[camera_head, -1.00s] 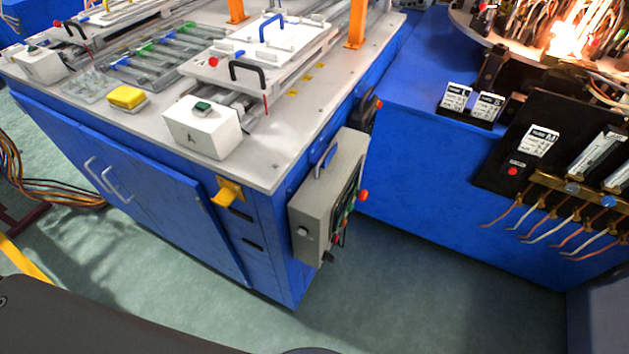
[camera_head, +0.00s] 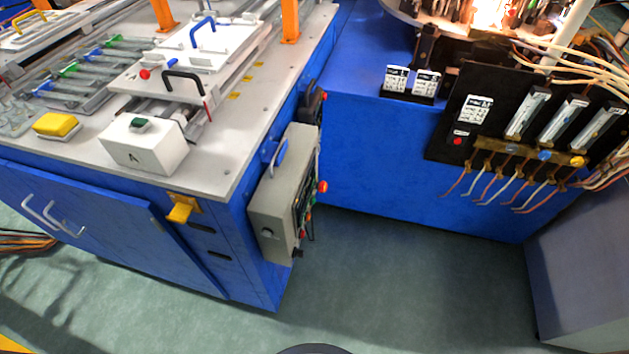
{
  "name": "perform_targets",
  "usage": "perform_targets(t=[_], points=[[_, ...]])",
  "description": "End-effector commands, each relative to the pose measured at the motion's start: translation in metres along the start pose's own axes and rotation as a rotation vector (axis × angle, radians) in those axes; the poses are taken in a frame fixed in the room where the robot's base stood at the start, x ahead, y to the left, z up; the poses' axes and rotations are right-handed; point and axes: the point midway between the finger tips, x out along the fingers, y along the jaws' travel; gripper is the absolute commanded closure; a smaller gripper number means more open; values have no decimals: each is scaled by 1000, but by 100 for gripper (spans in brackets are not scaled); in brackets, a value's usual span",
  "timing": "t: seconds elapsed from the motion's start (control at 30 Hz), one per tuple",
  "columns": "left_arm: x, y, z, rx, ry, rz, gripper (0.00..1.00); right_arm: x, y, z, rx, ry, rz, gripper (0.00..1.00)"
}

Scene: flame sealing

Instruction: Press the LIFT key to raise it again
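I cannot make out a LIFT label on any key. A white box marked A (camera_head: 146,149) with a green button (camera_head: 139,124) on top stands at the front corner of the grey worktop (camera_head: 216,181). A grey control box (camera_head: 274,203) hangs on the bench's right side. Its panel faces right, is seen edge-on and shows red knobs and small coloured parts. A red button (camera_head: 458,141) sits on the black panel (camera_head: 442,152) at the right, under a white display (camera_head: 475,109). Neither of my grippers is in view.
The worktop carries a white plate with a black handle (camera_head: 184,76), a yellow block (camera_head: 56,125) and rails. Bright flames (camera_head: 492,12) glow at the top right. Tubes and wires hang at the right, above a grey cabinet (camera_head: 580,255). The green floor (camera_head: 400,290) in front is clear.

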Motion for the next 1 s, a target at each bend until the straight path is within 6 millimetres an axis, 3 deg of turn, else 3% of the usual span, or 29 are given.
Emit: perform_targets(t=[0.03, 0.2, 1.0], points=[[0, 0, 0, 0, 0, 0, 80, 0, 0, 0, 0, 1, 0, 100], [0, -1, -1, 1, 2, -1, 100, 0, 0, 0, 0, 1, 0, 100], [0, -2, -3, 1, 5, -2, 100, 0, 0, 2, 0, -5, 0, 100]])
